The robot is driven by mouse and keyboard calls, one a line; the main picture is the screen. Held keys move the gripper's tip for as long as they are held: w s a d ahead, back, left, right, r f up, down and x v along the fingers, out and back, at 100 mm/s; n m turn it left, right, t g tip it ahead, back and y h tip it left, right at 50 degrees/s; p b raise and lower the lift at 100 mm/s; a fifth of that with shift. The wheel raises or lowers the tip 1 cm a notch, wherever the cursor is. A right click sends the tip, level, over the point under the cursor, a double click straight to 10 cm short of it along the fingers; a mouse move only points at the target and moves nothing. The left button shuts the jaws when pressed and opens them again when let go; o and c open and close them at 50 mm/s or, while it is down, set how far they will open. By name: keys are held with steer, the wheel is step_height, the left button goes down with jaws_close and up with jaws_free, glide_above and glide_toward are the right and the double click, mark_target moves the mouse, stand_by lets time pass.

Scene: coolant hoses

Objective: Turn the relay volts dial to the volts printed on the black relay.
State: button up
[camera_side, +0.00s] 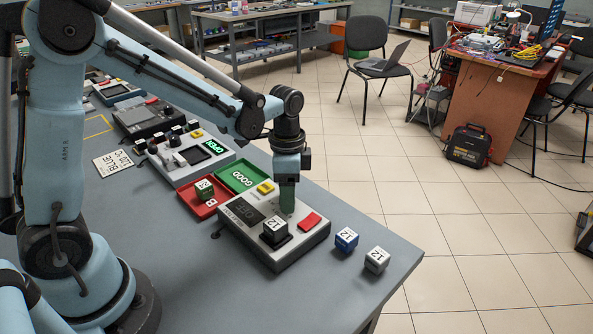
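The black relay (275,234) sits in a dark socket on the nearest grey tester box (281,258). Its white top label appears to read 12, turned relative to the picture. My gripper (287,209) points straight down over the middle of this box, just behind the relay. Its fingers look like one narrow greenish block, and I cannot tell whether they are open or shut. No dial shows clearly on this box; the spot under the fingertips is hidden. The box has a dark display (241,211) with faint characters, a yellow button (265,188) and a red button (309,221).
A blue cube (346,243) and a grey cube (377,263) stand right of the box. Behind it are a red tray (194,210) holding a dark green cube (205,194), and a green tray (248,181) marked GOOD. Another device (187,170) shows OPEN. The table's right edge is close.

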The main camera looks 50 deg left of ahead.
steer(key=c, duration=1)
steer(key=shift+n, duration=0.3)
steer(key=n, duration=0.4)
steer(key=shift+a, duration=0.1)
steer(key=n, duration=0.5)
steer(key=o, duration=1.1)
steer(key=shift+c, duration=0.2)
steer(key=shift+r, duration=0.1)
